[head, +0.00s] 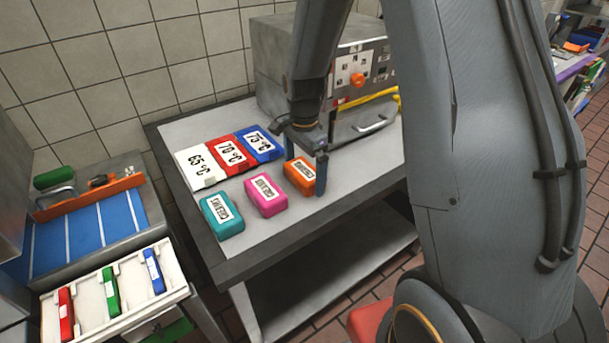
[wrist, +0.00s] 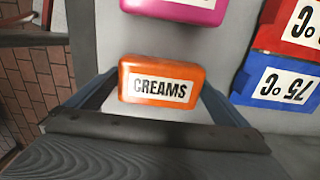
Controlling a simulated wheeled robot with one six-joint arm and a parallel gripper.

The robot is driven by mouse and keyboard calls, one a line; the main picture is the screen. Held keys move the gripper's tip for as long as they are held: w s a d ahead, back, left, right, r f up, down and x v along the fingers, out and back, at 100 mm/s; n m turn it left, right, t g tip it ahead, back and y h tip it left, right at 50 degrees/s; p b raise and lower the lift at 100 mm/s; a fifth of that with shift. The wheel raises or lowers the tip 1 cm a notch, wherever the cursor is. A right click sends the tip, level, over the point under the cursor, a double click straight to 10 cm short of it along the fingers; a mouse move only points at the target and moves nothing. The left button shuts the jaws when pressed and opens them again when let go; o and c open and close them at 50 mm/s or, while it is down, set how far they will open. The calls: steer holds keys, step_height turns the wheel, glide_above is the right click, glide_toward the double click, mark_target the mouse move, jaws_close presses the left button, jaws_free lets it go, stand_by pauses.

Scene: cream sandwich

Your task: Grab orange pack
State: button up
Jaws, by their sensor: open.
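The orange pack (head: 300,176) lies on the table, rightmost in the front row of packs. In the wrist view the orange pack (wrist: 158,82) carries a white label reading "CREAMS". My gripper (head: 306,178) is open, with its fingers at the pack's two sides. In the wrist view my gripper (wrist: 150,95) has one finger left and one right of the pack, with visible gaps. I cannot tell how far down the fingers reach beside the pack.
A pink pack (head: 266,195) and a teal pack (head: 222,215) lie left of the orange one. White (head: 199,167), red (head: 231,155) and blue (head: 260,144) temperature blocks sit behind. A grey machine (head: 275,60) stands at the back. The table's front strip (head: 290,229) is clear.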

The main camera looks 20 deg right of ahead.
steer(key=c, duration=0.8)
steer(key=shift+o, duration=0.2)
steer(key=shift+r, duration=0.1)
